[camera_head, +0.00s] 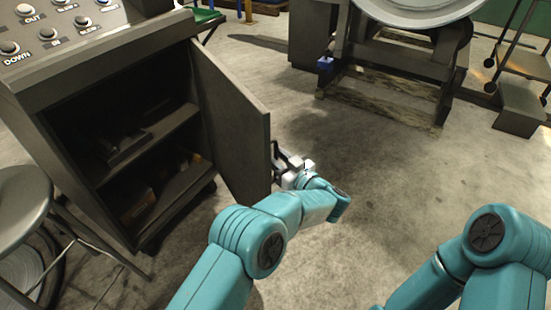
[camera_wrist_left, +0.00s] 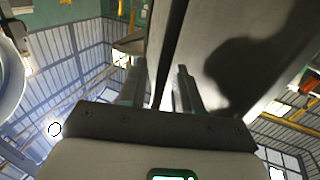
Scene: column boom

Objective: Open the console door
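The console (camera_head: 60,95) stands at the left in the head view. Its dark door (camera_head: 235,120) is swung well open to the right, showing the shelves inside. My left gripper (camera_head: 277,158) is at the door's free outer edge. In the left wrist view the two fingers of my left gripper (camera_wrist_left: 160,88) stand apart, with the door's edge (camera_wrist_left: 168,45) running up between or just beyond them. The broad door face (camera_wrist_left: 235,50), with a shadow on it, lies to the right. I cannot tell whether the fingers touch it. My right gripper is out of view.
A round stool (camera_head: 22,200) stands at the left, before the console. A large machine on a dark frame (camera_head: 390,60) sits at the back, with a small trolley (camera_head: 520,105) at the far right. The concrete floor (camera_head: 370,170) right of the door is clear.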

